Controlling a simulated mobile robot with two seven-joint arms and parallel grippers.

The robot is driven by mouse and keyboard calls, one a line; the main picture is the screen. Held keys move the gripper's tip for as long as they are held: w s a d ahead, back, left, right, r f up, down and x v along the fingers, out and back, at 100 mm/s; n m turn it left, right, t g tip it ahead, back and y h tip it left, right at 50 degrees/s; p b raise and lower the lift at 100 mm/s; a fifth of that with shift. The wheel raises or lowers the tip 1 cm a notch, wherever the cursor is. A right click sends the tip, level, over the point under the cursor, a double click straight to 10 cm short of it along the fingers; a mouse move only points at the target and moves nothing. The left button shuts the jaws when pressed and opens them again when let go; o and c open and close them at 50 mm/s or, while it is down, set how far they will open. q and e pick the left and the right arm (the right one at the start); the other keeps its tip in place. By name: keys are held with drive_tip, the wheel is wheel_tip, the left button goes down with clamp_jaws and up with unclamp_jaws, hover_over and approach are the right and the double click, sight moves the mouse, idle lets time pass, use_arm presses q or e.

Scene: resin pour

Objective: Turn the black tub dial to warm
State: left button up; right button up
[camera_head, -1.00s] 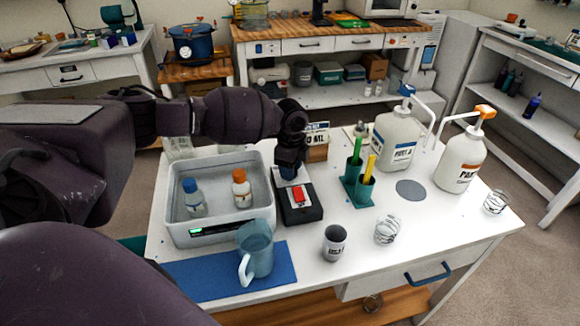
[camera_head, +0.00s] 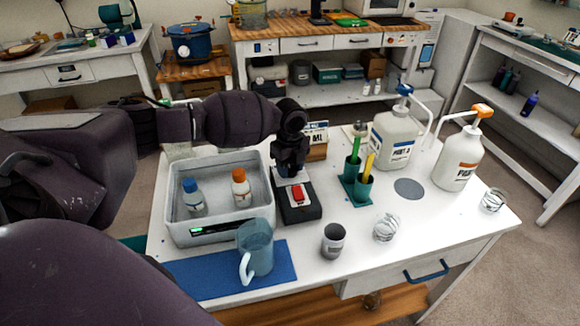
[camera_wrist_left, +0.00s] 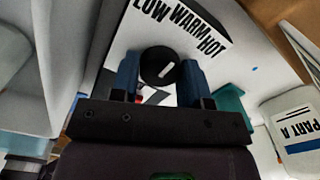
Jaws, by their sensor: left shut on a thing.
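The black dial (camera_wrist_left: 152,60) shows in the left wrist view, on a white panel (camera_wrist_left: 130,40) lettered LOW, WARM and HOT. A white mark on the dial slants toward the upper right; I cannot tell exactly which word it points at. My left gripper (camera_wrist_left: 158,82) has its blue fingers on both sides of the dial and is shut on it. In the head view my left gripper (camera_head: 288,172) points down at the back of a black box with a red switch (camera_head: 298,196), and it hides the dial there. My right gripper is not in view.
A grey tub (camera_head: 180,232) with two bottles stands left of the box. A blue jug (camera_head: 256,250) is in front on a blue mat (camera_head: 200,280). A green holder (camera_head: 358,190), cups and pump bottles (camera_head: 396,140) stand to the right.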

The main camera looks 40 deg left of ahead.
sight(290, 168)
use_arm(q)
drive_tip(key=o, duration=0.9)
drive_tip(key=shift+r, duration=0.1)
drive_tip(key=shift+r, duration=0.25)
drive_tip(key=shift+r+p, duration=0.65)
drive_tip(key=shift+r, duration=4.45)
